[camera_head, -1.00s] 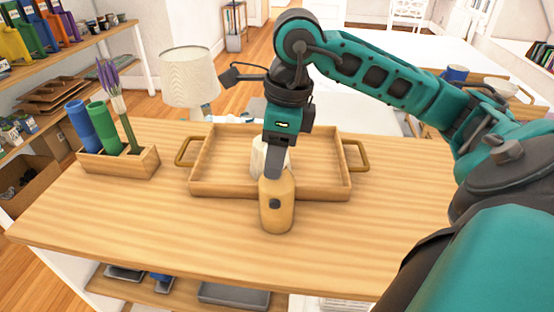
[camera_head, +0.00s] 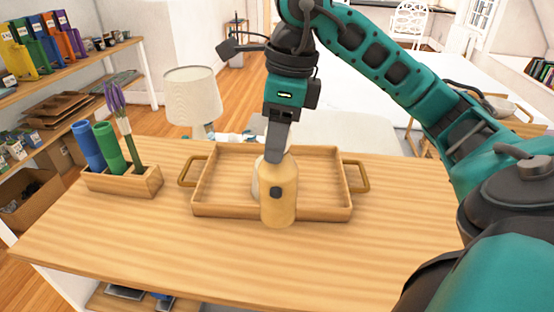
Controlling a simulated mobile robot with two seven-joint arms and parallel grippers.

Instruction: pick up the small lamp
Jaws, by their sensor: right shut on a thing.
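A tan, bottle-shaped thing (camera_head: 279,202) with a rounded top and a dark spot on its front hangs in my right gripper (camera_head: 277,155); I take it to be the small lamp. The gripper points down and is shut on its top. The thing is upright in front of the wooden tray (camera_head: 215,210) and appears to be off the table. A whitish object (camera_head: 262,182) in the tray is mostly hidden behind it. My left gripper is not in view.
The wooden table (camera_head: 150,235) is clear in front and at right. A holder (camera_head: 125,180) with blue and green cylinders and purple flowers stands at left. A larger lamp with a pale shade (camera_head: 193,96) stands behind the table. Shelves (camera_head: 95,55) are at far left.

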